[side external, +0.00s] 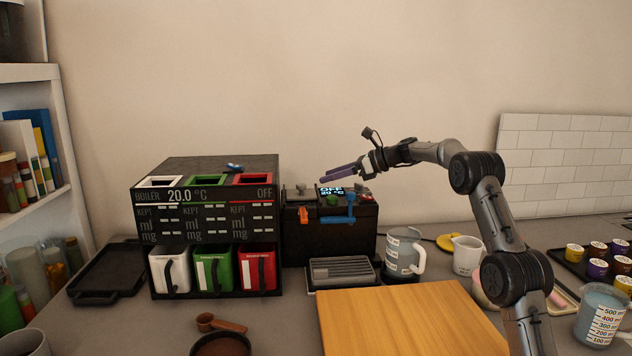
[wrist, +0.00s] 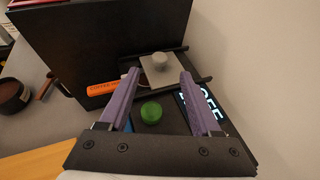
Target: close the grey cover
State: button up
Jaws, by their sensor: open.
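The grey cover (wrist: 165,78) is a flat square plate with a round knob on top. It lies on the dark top of a black machine, between dark rails. In the side view the cover (side external: 298,192) shows small at the machine's top left. My gripper (side external: 323,176), with two purple fingers, is open and empty above the machine, pointing left and slightly down. In the wrist view the fingertips frame the cover from either side, apart from each other. Whether the fingers touch the cover is not clear, but the side view shows them above it.
The black machine (side external: 325,240) has an orange lever (wrist: 105,88), a green knob (wrist: 151,112), a blue lever (side external: 351,207) and a lit display (side external: 331,190). A tall black dispenser (side external: 215,168) stands close on the left. A grey jug (side external: 399,252) stands right. The air above is free.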

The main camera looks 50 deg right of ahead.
jog(key=v, duration=0.6)
jog(key=shift+r, duration=0.1)
